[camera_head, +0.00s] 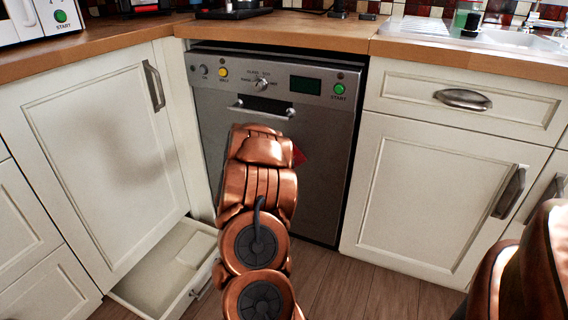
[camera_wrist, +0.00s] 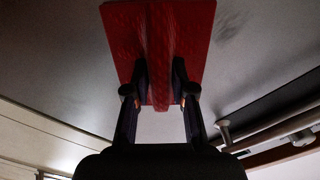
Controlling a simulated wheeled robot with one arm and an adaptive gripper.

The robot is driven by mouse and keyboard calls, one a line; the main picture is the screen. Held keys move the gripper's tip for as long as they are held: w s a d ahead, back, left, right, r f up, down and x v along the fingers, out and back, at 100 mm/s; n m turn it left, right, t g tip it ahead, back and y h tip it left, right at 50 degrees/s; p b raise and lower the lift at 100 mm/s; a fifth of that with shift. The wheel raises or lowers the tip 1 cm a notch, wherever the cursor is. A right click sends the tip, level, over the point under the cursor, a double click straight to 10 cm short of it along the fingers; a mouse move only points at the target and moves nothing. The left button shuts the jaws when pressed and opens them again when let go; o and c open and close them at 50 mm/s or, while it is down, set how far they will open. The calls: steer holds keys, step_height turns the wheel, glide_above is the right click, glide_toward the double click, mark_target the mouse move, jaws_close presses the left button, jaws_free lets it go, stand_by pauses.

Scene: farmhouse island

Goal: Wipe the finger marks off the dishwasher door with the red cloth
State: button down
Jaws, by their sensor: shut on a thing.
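The dishwasher door (camera_head: 325,190) is grey metal and closed, straight ahead in the head view; it also fills the upper part of the wrist view (camera_wrist: 60,75). A corner of the red cloth (camera_head: 299,156) shows right of my arm, in front of the door. In the wrist view my gripper (camera_wrist: 160,90) is shut on the red cloth (camera_wrist: 185,45), which spreads flat beyond the fingertips, at or very near the door; contact is unclear. Dark smudges (camera_wrist: 235,22) show on the door right of the cloth. My arm hides my gripper in the head view.
The door's bar handle (camera_head: 262,110) sticks out above the cloth, under the control panel (camera_head: 310,85). A low drawer (camera_head: 165,275) stands open at the lower left. White cabinets (camera_head: 430,190) flank the dishwasher. A wooden counter (camera_head: 290,30) runs above.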

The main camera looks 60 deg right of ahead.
steer(key=shift+w+a+r+p, duration=0.15)
steer(key=shift+w+p, duration=0.3)
steer(key=shift+w, duration=0.9)
steer(key=w+p, duration=0.2)
steer(key=w, duration=0.5)
steer(key=shift+w, duration=0.15)
steer(key=shift+a, duration=0.2)
steer(key=shift+a, duration=2.9)
steer(key=shift+a+p, duration=0.1)
steer(key=shift+p, duration=0.2)
steer(key=shift+s+a, duration=0.2)
steer(key=shift+a, duration=1.2)
